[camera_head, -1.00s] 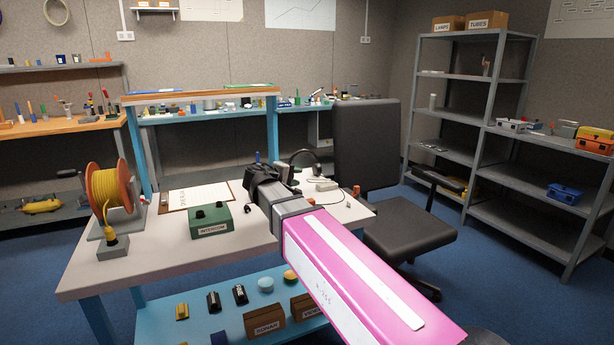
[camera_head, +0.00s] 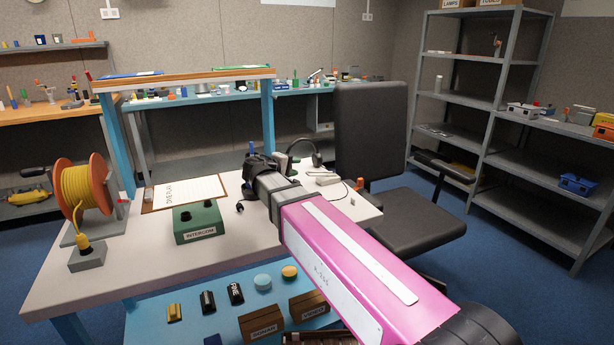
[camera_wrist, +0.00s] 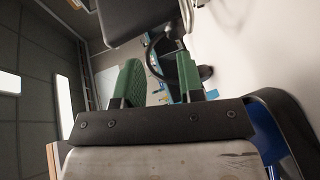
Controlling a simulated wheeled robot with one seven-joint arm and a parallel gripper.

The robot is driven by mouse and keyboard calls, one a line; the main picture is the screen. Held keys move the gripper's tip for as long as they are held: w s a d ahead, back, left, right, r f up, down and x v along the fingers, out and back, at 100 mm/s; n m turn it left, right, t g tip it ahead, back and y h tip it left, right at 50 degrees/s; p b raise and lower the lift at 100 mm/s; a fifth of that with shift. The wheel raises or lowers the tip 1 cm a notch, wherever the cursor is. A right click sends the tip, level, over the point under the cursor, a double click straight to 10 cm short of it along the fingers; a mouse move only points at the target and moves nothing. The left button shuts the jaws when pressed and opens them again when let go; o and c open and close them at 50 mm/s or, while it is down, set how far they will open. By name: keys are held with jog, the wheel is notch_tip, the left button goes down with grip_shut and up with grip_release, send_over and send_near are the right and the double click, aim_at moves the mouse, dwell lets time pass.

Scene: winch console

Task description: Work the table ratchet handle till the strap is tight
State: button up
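My gripper (camera_head: 258,165) is at the end of my pink arm, above the right part of the pale table (camera_head: 140,255). In the wrist view its two green fingers (camera_wrist: 158,78) stand apart with nothing held between them. A black curved band, seemingly the headset, shows beyond the fingers. A small orange piece (camera_head: 360,184) stands near the table's right edge; I cannot tell whether it belongs to the ratchet. I cannot make out a ratchet handle or a strap for certain; my arm and gripper hide part of the table.
A reel of yellow cable (camera_head: 78,192) stands at the table's left, with a green intercom box (camera_head: 198,222) and a clipboard (camera_head: 185,192) right of it. The headset (camera_head: 304,148) is behind my gripper. A black chair (camera_head: 370,130) stands close beyond the table's right side.

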aim_at(308, 175)
notch_tip(308, 175, down, 4)
jog(key=x, duration=0.7)
jog(key=shift+w+d+f, duration=0.15)
jog(key=shift+f, duration=0.05)
grip_shut()
